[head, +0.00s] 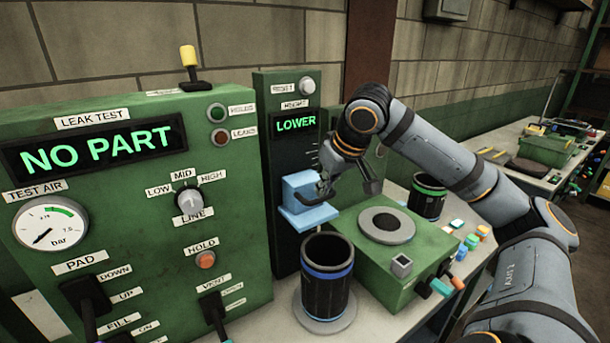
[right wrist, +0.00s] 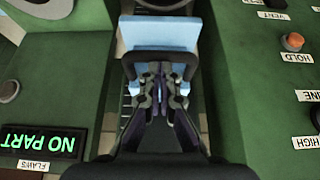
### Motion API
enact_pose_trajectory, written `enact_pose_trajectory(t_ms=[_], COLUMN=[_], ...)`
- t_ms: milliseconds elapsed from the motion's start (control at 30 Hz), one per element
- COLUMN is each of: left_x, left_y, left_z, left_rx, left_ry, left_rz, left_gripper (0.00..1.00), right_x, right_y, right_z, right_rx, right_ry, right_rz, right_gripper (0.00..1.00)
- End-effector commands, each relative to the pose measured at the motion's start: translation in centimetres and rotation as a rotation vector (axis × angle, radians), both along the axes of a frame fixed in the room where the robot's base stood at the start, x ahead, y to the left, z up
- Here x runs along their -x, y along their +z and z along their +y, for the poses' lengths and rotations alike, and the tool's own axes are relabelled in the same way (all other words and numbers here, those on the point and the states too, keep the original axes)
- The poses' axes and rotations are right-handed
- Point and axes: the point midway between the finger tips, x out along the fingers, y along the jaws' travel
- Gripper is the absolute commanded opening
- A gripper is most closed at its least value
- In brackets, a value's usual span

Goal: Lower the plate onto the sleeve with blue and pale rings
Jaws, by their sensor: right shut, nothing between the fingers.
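That black, open-topped sleeve stands upright on a round grey base (head: 322,320), a gap below the plate. My right gripper (head: 326,187) is at the plate's bracket, its fingers shut and empty. In the right wrist view the gripper (right wrist: 160,80) shows close against the light blue plate (right wrist: 160,33); I cannot tell whether it touches. My left gripper is out of view.
The leak test panel (head: 130,190) reads NO PART. A green box (head: 385,262) with a grey ring (head: 387,225) stands right of the sleeve. A black sleeve with a green ring (head: 427,197) stands behind it, near my right arm.

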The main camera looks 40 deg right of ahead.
Motion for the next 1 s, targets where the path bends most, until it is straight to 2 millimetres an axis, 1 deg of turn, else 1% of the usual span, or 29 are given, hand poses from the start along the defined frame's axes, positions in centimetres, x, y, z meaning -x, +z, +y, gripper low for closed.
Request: enact_pose_trajectory(t_ms=[33,767,800,1000], left_x=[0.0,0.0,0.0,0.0], left_y=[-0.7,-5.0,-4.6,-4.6], left_z=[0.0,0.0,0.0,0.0], left_rx=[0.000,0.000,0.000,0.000], left_ry=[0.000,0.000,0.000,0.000], left_rz=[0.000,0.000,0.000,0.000], left_gripper=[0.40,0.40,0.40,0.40], right_x=[0.0,0.1,0.1,0.1], right_y=[-0.7,-5.1,-4.7,-4.6], right_z=[0.0,0.0,0.0,0.0], right_rx=[0.000,0.000,0.000,0.000], right_ry=[0.001,0.001,0.001,0.001], right_rz=[0.002,0.003,0.003,0.004], right_gripper=[0.00,0.00,0.00,0.00])
